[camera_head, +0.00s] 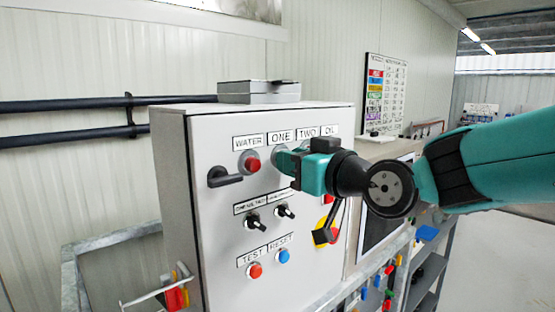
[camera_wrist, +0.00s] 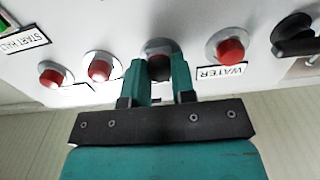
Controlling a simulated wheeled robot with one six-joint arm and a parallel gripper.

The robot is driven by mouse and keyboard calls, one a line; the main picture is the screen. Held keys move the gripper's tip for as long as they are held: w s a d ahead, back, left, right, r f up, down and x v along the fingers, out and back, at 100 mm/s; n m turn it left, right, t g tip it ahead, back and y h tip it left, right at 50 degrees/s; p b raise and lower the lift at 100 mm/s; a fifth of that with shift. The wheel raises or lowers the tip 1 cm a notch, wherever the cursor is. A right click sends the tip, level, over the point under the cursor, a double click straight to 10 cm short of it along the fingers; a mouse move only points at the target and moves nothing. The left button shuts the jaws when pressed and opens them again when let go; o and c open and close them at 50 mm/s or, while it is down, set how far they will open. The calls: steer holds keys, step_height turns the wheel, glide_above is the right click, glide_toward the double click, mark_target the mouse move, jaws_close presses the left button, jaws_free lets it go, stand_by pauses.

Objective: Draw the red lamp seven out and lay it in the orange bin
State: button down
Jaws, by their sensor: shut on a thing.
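In the wrist view, my gripper (camera_wrist: 159,76) is shut on a lamp (camera_wrist: 158,66) in the panel's lamp row. The lamp looks dark in the shade between the fingers, and its round collar shows against the panel. In the head view, my gripper (camera_head: 284,162) meets the panel just right of the WATER lamp, below the label ONE, and covers the held lamp. No lamp number is readable, so I cannot confirm it as seven. I cannot make out an orange bin in either view.
The red WATER lamp (camera_wrist: 230,50) is beside the held one; two more red lamps (camera_wrist: 102,68) are on the other side. The control cabinet (camera_head: 215,215) has a black handle (camera_head: 224,177) and knobs. A tray with coloured pieces (camera_head: 176,297) is at lower left.

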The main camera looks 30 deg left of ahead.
steer(key=b+v, duration=0.5)
steer(key=v, duration=0.1)
stand_by(1.0)
steer(key=shift+d, duration=0.1)
